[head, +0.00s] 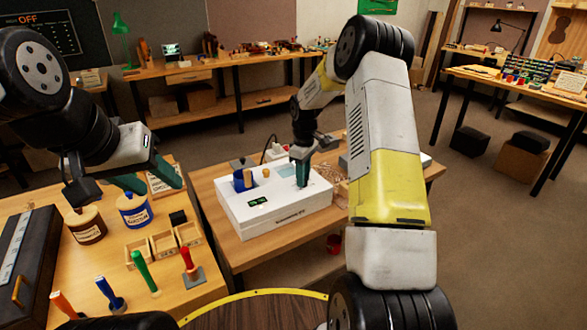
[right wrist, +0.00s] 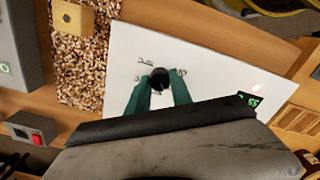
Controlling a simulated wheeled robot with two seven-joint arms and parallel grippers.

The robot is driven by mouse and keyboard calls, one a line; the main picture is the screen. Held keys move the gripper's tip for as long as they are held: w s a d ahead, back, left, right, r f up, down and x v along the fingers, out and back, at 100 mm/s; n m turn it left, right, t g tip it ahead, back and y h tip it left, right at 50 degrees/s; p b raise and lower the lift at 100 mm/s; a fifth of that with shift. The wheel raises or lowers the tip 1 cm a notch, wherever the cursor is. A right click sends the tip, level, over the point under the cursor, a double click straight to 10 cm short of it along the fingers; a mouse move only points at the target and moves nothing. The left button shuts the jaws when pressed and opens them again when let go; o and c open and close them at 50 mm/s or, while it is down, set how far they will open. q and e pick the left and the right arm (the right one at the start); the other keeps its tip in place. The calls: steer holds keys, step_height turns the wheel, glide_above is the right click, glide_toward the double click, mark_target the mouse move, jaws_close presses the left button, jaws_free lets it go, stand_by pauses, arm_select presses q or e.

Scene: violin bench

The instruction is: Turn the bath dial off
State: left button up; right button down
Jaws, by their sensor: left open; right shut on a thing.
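My right gripper (right wrist: 158,92) is shut on the dial, one green finger on each side. In the head view my right gripper (head: 303,172) reaches down to the bath's top and hides the dial. My left gripper (head: 150,182) is open and empty above the left bench.
A blue container (head: 242,180) sits in the bath's top. The left bench holds a brown jar (head: 86,225), a blue-labelled jar (head: 134,210), small wooden trays (head: 163,244) and several coloured-handled tools. A bed of brown chips (right wrist: 82,65) lies beside the bath.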

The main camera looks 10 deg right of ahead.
steer(key=n, duration=0.7)
steer(key=shift+w+r, duration=0.1)
steer(key=shift+r, duration=0.05)
steer(key=n, duration=0.4)
steer(key=shift+n, duration=1.9)
steer(key=c, duration=1.1)
jaws_free()
steer(key=shift+c, duration=0.2)
steer(key=shift+r, duration=3.85)
